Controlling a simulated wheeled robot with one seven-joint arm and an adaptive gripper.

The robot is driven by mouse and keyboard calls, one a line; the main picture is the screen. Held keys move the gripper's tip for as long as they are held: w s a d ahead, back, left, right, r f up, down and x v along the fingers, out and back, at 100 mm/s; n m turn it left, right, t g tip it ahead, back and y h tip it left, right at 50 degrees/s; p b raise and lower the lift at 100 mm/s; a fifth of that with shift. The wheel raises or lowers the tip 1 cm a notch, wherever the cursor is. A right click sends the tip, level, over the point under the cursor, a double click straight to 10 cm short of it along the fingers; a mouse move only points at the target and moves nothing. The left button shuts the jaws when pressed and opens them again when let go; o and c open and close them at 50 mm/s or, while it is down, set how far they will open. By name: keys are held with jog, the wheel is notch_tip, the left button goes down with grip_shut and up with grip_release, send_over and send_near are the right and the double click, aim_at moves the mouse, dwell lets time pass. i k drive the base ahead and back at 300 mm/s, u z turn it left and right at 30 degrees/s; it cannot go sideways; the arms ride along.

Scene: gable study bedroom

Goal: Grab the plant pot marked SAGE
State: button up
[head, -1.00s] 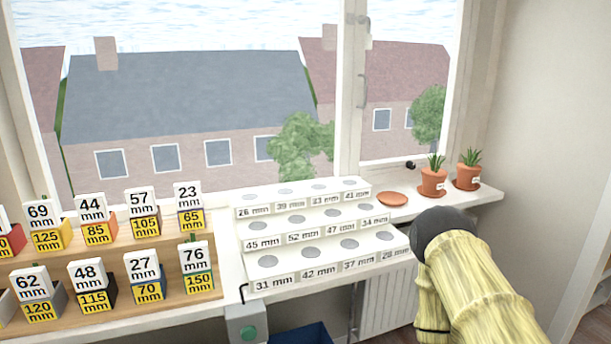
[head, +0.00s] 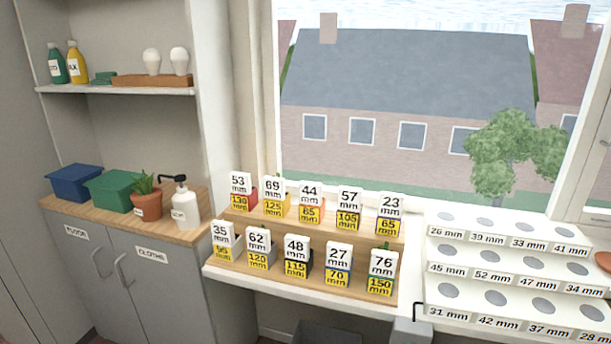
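A terracotta plant pot (head: 147,207) with a spiky green plant stands upright on the wooden top of the grey cabinet at the left in the head view. It has a small pale label, too small to read, so I cannot tell whether it says SAGE. A green box stands to its left and a white pump bottle (head: 185,206) to its right. My gripper is not in view.
A blue box (head: 76,182) and the green box (head: 114,190) crowd the cabinet top (head: 110,225). A shelf (head: 120,90) with bottles hangs above. A stepped wooden rack (head: 310,233) and a white stepped stand (head: 500,265) fill the sill. An orange-brown saucer (head: 604,261) shows at the right edge.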

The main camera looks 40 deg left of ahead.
aim_at(149, 205)
jog(key=u, duration=2.65)
jog(key=k, duration=0.6)
jog(key=u, duration=1.15)
jog(key=i, duration=1.5)
jog(key=z, duration=1)
jog(key=i, duration=0.5)
jog(key=z, duration=0.5)
